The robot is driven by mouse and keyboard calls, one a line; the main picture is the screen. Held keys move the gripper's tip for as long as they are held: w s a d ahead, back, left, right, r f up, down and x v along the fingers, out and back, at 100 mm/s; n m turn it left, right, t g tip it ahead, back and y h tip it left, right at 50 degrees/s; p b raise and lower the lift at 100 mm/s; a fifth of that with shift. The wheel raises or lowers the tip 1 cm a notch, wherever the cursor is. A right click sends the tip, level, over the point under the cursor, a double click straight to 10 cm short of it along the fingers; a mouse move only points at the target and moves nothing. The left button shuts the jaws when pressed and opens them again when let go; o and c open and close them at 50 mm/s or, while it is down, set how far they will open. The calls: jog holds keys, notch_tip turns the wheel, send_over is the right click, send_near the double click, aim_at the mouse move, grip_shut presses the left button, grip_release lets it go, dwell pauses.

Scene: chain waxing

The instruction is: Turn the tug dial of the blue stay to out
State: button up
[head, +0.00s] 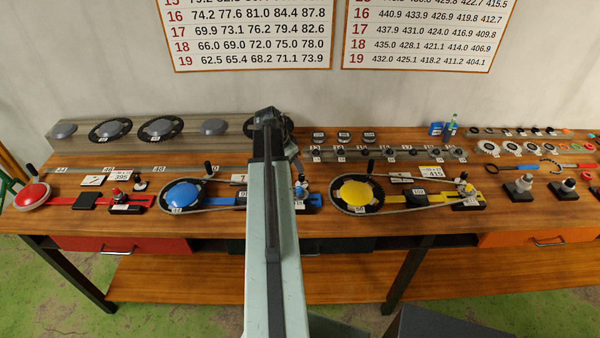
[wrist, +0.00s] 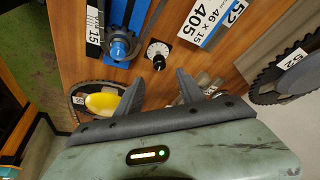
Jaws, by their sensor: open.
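The blue stay shows in the head view with its domed blue disc (head: 184,194) on the left and its blue right end (head: 314,200). My arm covers the stretch between. In the wrist view its blue rail (wrist: 140,14) and a blue-and-black knob (wrist: 120,48) are at the upper left. Right of the knob, a small dial (wrist: 158,50) with a white plate and black knob sits on the wood. I cannot read its setting. My gripper (wrist: 158,82) is open and empty, its fingers apart below the dial in the picture and not touching it.
A card (wrist: 208,20) marked 405 lies right of the dial, and a toothed chainring (wrist: 285,75) stands farther right. The yellow stay's disc (head: 358,193) is right of my arm, the red stay's disc (head: 31,195) far left. A grey rack (head: 213,128) runs behind.

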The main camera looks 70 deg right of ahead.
aim_at(301, 175)
jog(key=b+x, duration=0.7)
jog(key=x, duration=0.1)
jog(key=shift+w+a+f, duration=0.1)
jog(key=shift+a, duration=0.05)
